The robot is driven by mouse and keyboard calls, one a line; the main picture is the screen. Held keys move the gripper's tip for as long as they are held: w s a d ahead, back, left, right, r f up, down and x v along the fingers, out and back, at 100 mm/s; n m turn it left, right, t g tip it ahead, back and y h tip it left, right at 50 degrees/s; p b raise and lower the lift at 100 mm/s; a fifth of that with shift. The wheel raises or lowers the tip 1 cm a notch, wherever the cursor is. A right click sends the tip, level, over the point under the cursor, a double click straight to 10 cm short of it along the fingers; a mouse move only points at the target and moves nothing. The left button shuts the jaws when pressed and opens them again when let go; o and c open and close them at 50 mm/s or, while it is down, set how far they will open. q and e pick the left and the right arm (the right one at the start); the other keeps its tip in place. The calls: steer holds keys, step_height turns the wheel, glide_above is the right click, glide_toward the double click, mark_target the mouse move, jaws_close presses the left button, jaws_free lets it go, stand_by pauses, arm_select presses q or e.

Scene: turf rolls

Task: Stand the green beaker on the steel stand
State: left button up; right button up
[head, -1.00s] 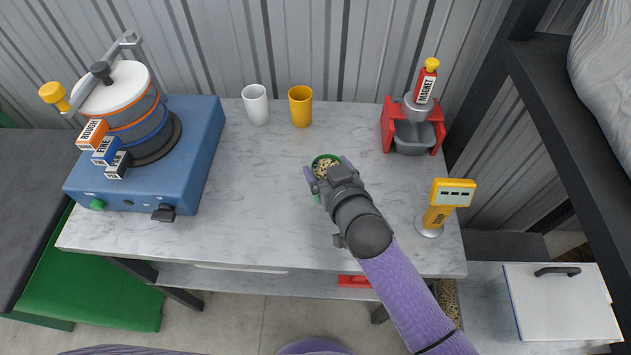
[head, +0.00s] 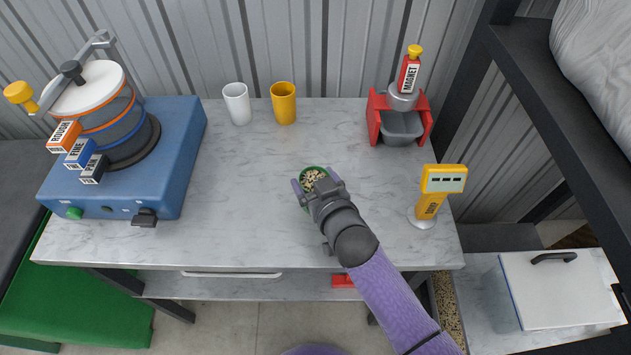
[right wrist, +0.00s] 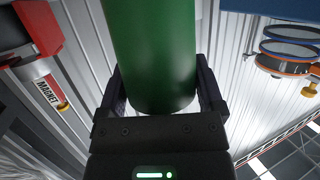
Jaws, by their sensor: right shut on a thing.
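The green beaker (head: 306,207) is in the middle of the bench in the head view, its open mouth up and pale grains inside. My right gripper (head: 316,186) is shut on it, with one finger on each side. In the right wrist view the green beaker (right wrist: 155,50) fills the space between the dark fingers of the gripper (right wrist: 165,95). I cannot tell whether its bottom is clear of the bench. A small round steel stand (head: 414,220) is at the foot of the yellow readout post, right of the beaker. My left gripper is not in view.
The marble bench top (head: 240,180) is clear left of the beaker. A white cup (head: 237,104) and a yellow cup (head: 284,103) stand at the back. A red magnet unit (head: 400,118) and yellow readout (head: 440,180) are right. A blue sieve shaker (head: 150,180) is left.

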steer(key=o, duration=1.1)
steer(key=shift+s+f+g, duration=0.3)
steer(key=shift+f, duration=0.55)
steer(key=shift+s+d+r+p, duration=0.25)
steer(key=shift+s+r+p, duration=0.2)
steer(key=shift+r+p, duration=0.15)
steer(key=shift+s+d+r+p, duration=0.25)
steer(key=shift+s+r+p, duration=0.2)
steer(key=shift+p, duration=0.15)
steer(key=p+v, duration=0.2)
steer(key=v, duration=0.7)
steer(key=shift+s+r, duration=0.1)
